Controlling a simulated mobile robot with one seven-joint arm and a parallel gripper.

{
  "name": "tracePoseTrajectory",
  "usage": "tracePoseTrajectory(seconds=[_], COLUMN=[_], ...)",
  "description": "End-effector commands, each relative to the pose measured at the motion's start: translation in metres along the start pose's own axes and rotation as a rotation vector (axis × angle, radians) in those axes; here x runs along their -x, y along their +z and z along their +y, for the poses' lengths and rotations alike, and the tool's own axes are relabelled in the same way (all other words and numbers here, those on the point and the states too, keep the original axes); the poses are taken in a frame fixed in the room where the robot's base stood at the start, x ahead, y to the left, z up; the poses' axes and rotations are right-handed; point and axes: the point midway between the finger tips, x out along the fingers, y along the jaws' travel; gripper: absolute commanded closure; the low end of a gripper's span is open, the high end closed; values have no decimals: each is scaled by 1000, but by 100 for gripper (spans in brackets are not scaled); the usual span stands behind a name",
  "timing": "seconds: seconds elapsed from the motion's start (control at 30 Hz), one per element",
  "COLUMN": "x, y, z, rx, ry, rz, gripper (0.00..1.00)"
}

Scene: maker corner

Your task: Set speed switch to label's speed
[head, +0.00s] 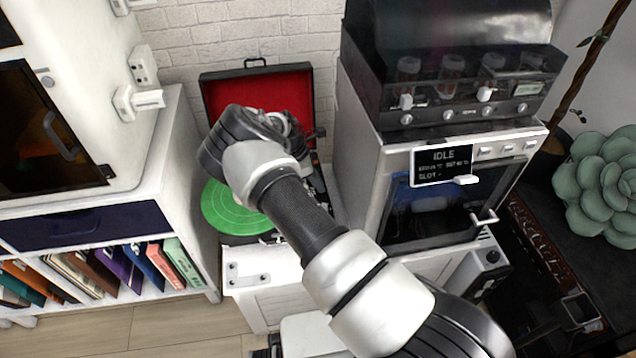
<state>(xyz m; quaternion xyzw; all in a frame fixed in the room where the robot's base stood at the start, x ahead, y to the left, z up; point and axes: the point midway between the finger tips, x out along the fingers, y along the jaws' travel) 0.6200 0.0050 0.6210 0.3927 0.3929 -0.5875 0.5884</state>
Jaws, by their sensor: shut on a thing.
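A record player (245,240) with an open lid lined in red (285,88) stands behind my arm. A green record (228,208) lies on its platter, partly covered by the arm. My gripper (288,125) is over the back right part of the player, mostly hidden behind my own wrist. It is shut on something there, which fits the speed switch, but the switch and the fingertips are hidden. The speed label cannot be read in this view.
A white cabinet (178,140) with a shelf of books stands to the left. A machine with a screen reading IDLE (443,165) stands close on the right of the player. A green succulent (605,180) is at far right. Wooden floor shows at the lower left.

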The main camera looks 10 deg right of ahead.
Motion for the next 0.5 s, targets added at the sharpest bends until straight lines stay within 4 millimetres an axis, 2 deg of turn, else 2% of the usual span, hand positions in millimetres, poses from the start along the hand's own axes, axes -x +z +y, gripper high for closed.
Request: tracePoseTrajectory(seconds=[0.27, 0.5], x=[2, 0], y=[0, -1], z=[-16, -18], rx=[0, 0], ry=[-2, -5], rz=[3, 1], gripper=[100, 100])
